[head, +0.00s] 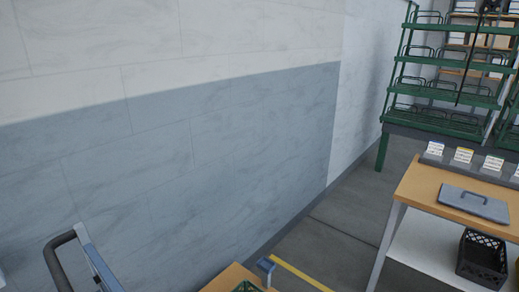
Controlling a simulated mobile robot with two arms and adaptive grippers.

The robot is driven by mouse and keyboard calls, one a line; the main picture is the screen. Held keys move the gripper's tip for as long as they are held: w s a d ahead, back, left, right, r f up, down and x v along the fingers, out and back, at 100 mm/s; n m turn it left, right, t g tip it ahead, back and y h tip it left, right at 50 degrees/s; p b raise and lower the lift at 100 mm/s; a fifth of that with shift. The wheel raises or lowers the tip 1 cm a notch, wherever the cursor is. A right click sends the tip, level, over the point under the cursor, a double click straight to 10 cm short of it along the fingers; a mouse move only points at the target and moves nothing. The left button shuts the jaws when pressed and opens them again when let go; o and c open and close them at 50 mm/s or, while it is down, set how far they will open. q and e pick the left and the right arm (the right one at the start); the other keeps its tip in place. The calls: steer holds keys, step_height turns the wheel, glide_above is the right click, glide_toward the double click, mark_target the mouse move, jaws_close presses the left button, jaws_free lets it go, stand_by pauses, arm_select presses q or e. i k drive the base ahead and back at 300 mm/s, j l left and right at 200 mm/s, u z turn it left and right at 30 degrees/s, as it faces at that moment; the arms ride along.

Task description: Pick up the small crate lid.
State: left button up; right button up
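A flat grey lid (475,204) with a raised handle on top lies on the wooden top of a table (420,187) at the right of the head view. It looks like the small crate lid. It lies flat, close to the table's front edge. Neither of my grippers is in view, and nothing is seen touching the lid.
A black crate (482,258) stands on the white shelf under the table. Small label cards (463,156) line the table's back edge. A green rack (445,90) stands behind. A dark cart-like handle (62,250) is at lower left. Grey floor (335,230) lies between.

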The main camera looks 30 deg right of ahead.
mark_target(494, 209)
steer(key=z, duration=2.55)
steer(key=u, duration=1.7)
steer(key=z, duration=1.7)
steer(key=i+j+z, duration=0.1)
steer(key=i, duration=0.45)
